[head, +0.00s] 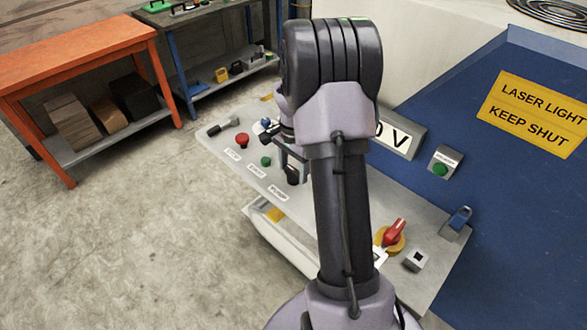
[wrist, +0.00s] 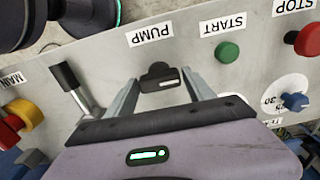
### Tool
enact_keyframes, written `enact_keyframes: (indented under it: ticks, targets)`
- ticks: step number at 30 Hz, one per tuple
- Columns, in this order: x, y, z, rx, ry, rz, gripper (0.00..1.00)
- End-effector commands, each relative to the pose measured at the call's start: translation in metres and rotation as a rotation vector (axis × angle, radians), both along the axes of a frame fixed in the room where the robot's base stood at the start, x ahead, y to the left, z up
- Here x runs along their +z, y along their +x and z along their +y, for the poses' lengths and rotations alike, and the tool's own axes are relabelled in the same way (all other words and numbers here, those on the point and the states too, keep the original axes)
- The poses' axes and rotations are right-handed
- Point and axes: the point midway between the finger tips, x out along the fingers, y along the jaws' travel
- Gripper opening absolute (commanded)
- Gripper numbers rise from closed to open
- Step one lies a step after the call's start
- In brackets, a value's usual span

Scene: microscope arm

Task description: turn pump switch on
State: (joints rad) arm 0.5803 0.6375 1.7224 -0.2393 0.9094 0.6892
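The pump switch (wrist: 158,77) is a black rotary knob with a pale mark, on the grey panel beside the PUMP label (wrist: 150,34). In the head view the black knob (head: 292,175) shows just below my gripper (head: 289,157). My gripper (wrist: 162,83) is open in the wrist view, one finger on each side of the knob with gaps between. Nothing is held. I cannot tell how far the fingertips are above the panel. My arm hides part of the panel in the head view.
The green START button (wrist: 228,52), red STOP button (wrist: 308,38) and blue dial (wrist: 295,102) lie to the right in the wrist view. A black-handled lever (wrist: 66,77) and the red MAIN switch (wrist: 24,114) lie to the left. Open floor (head: 120,240) lies left of the panel.

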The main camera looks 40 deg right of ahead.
Motion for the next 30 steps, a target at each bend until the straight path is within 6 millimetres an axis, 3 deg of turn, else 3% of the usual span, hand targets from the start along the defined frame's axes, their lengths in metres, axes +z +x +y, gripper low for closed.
enact_keyframes:
  ticks: [10, 13, 24, 30]
  targets:
    - [0.0, 0.0, 0.0, 0.002, 0.0, 0.001, 0.76]
    - [0.011, 0.0, 0.0, 0.002, 0.0, 0.001, 0.76]
    - [0.13, 0.0, 0.0, 0.002, -0.002, -0.001, 0.76]
    - [0.167, 0.0, 0.0, 0.002, -0.001, 0.0, 0.76]
